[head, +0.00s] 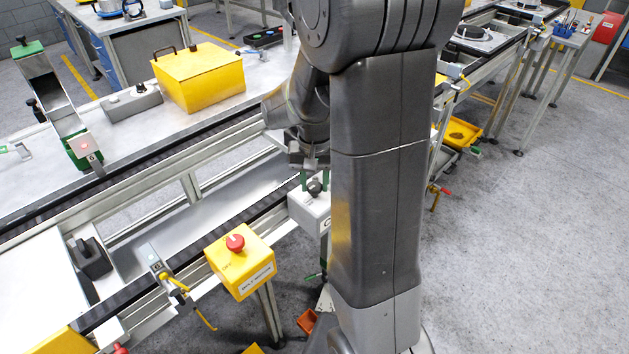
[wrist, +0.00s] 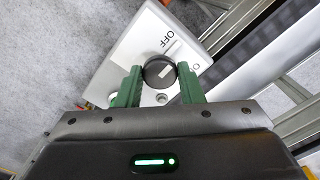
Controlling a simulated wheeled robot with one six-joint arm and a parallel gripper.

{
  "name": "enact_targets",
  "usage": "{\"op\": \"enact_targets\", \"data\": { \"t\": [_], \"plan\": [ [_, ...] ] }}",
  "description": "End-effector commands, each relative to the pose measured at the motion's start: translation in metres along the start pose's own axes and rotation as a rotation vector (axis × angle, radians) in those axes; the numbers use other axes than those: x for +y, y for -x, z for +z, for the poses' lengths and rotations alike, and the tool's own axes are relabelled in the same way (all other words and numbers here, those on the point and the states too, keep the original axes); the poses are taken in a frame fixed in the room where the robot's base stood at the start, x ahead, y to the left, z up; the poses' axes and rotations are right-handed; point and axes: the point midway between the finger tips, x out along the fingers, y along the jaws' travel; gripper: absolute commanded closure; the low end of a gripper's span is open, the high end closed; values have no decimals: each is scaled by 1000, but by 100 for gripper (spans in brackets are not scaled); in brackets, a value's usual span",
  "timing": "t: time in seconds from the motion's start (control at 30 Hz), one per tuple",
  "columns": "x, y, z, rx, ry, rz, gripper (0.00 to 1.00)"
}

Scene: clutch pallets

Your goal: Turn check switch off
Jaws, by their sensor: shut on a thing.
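The check switch is a round black knob with a white pointer mark on a light grey box (wrist: 178,25), seen close in the wrist view. The knob (wrist: 158,71) sits between the two green fingers of my gripper (wrist: 157,84), which is shut on it. The label "OFF" is printed on the box above the knob, and part of another label shows at its right. The pointer slants toward the upper right in this view. In the head view the grey box (head: 308,209) and knob (head: 314,187) show below my gripper (head: 315,180), beside my arm. My arm hides part of the box.
A large yellow bin (head: 200,80) sits on the bench behind. Open floor (head: 530,230) lies to the right.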

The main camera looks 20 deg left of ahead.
Motion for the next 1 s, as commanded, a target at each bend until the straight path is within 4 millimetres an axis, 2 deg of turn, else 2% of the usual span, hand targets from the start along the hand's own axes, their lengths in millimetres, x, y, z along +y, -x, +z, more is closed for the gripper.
{"op": "enact_targets", "data": {
  "t": [0.37, 0.4, 0.47, 0.5, 0.83, 1.0],
  "plan": [
    [0, 1, -1, 3, 5, 0, 89],
    [0, 1, -1, 3, 5, 0, 58],
    [0, 1, -1, 3, 5, 0, 46],
    [0, 1, -1, 2, 5, 0, 44],
    [0, 4, -1, 3, 4, -1, 44],
    [0, 29, -1, 7, 4, -2, 44]
  ]
}}
